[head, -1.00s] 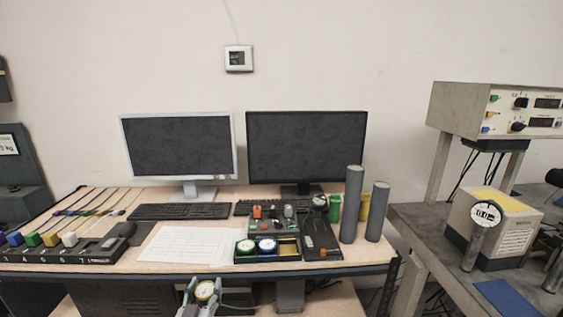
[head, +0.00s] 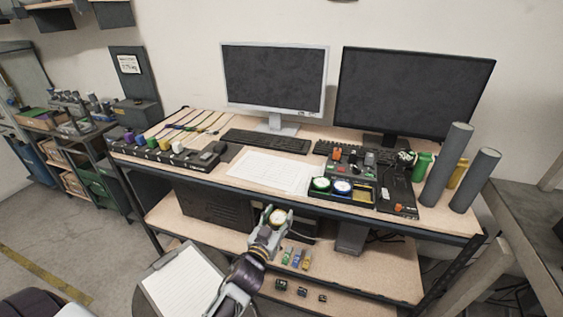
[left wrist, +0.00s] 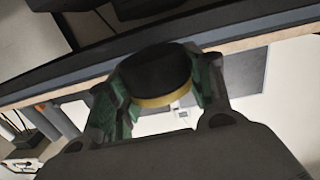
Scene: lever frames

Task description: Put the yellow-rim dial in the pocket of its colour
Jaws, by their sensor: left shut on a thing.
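The yellow-rim dial (head: 278,217) is held in my left gripper (head: 272,225), in front of the table's front edge and, in the picture, below the tabletop. In the left wrist view the dial (left wrist: 155,75) shows its black body and a yellow rim, clasped between the two fingers (left wrist: 157,92). The dark tray (head: 340,203) stands on the table, up and right of the gripper. A green-rim dial (head: 321,184) and a blue-rim dial (head: 342,187) sit in its pockets. The yellow pocket (head: 363,195) at its right looks empty. My right gripper is out of view.
A black panel (head: 398,200) with small parts stands right of the tray, then two tall grey cylinders (head: 447,165). White paper sheets (head: 272,172) lie left of the tray. A shelf (head: 385,275) with small parts is below. Two monitors (head: 274,80) stand behind.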

